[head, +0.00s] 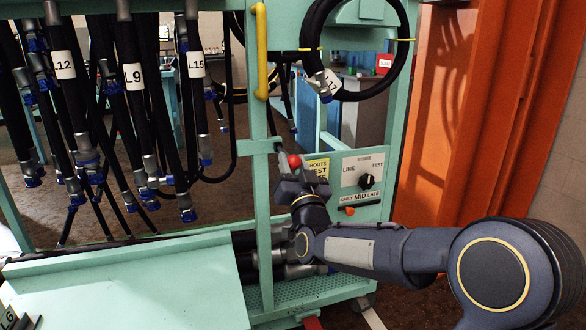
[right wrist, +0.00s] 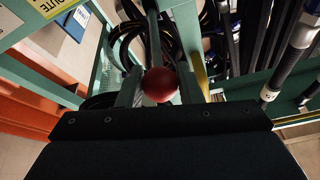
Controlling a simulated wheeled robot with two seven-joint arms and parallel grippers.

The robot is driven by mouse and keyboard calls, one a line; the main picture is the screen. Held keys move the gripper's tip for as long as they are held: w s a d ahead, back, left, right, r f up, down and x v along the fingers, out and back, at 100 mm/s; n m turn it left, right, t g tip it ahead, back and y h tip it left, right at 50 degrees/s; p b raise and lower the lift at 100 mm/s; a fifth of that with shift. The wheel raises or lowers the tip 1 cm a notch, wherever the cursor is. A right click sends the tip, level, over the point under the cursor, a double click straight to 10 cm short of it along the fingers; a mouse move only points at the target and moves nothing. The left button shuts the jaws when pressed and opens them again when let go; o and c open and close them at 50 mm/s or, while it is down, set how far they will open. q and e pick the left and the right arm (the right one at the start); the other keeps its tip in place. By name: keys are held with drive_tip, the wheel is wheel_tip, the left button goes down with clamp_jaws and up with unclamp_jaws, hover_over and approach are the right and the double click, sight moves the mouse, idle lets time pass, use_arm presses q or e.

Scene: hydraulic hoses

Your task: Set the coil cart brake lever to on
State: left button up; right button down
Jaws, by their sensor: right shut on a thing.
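The brake lever shows as a red ball knob (head: 294,161) at the teal coil cart's (head: 259,200) front post. The knob also shows in the right wrist view (right wrist: 160,86), with a dark shaft running up behind it. My right gripper (head: 292,174) reaches in from the right and is shut on the lever at its knob, one finger on each side. The fingers hide part of the lever in the head view. I cannot read any on or off marking for it. My left gripper is not in view.
A control panel (head: 361,176) with a black dial and an orange slider sits just right of my gripper. Labelled black hoses (head: 136,120) hang at the left. A coiled hose (head: 312,30) and a yellow handle (head: 261,50) are above.

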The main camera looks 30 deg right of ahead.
drive_tip(key=shift+f+b, duration=0.3)
drive_tip(key=shift+f, duration=0.25)
drive_tip(key=c, duration=1.1)
unclamp_jaws()
drive_tip(key=shift+w+d, duration=0.1)
drive_tip(key=shift+o, duration=0.2)
drive_tip(key=shift+r, duration=0.1)
drive_tip(key=shift+s, duration=0.3)
drive_tip(key=p+v, duration=0.1)
drive_tip(key=v, duration=0.6)
